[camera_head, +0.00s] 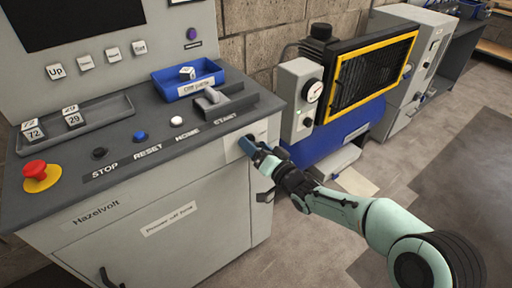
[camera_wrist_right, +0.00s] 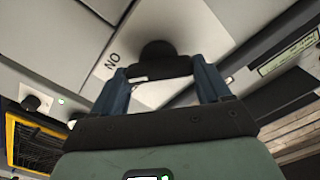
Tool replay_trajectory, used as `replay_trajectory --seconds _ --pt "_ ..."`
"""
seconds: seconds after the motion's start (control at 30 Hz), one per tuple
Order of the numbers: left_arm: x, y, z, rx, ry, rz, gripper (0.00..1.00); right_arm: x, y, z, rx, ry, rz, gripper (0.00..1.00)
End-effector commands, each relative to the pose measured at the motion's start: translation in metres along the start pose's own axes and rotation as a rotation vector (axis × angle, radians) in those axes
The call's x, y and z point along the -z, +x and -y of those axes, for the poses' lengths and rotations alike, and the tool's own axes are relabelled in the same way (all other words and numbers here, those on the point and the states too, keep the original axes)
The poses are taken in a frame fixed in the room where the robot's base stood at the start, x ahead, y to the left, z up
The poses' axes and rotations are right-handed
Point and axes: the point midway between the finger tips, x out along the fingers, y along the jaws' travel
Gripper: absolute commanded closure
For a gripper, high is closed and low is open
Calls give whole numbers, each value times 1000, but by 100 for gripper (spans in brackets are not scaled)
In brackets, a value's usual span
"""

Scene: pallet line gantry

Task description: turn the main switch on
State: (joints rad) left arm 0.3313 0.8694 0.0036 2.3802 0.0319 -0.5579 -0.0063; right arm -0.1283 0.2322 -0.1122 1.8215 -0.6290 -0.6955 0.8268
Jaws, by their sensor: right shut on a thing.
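The main switch is a black rotary knob (camera_wrist_right: 158,52) on a pale plate (camera_wrist_right: 112,60) on the front of the grey console. The plate carries lettering that looks like "ON" turned over in the right wrist view. In the head view the switch plate (camera_head: 259,130) shows at the console's right front corner, with the knob mostly hidden by my fingers. My right gripper (camera_head: 259,157) reaches it from the right and is shut on the knob. In the wrist view its two blue fingers (camera_wrist_right: 160,76) stand on either side of the knob. My left gripper is out of view.
A door handle (camera_head: 266,195) sits below the switch. A blue machine with a yellow-framed grille (camera_head: 372,75) stands behind. Open floor lies right.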

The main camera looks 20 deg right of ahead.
Motion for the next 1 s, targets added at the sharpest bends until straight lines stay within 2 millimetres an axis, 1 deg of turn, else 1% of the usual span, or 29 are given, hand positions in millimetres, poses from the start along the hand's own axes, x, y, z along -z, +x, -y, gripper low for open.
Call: replay_trajectory --seconds 0.27,0.53,0.7,1.0 --pt "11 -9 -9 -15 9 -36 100 -1 0 -2 -3 265 3 54" --pt "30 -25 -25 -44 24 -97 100 -1 0 -2 -4 519 4 54" --pt "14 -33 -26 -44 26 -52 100 -1 -1 -3 -4 662 3 54" --pt "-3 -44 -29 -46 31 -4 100 -2 0 -3 -3 841 4 54"
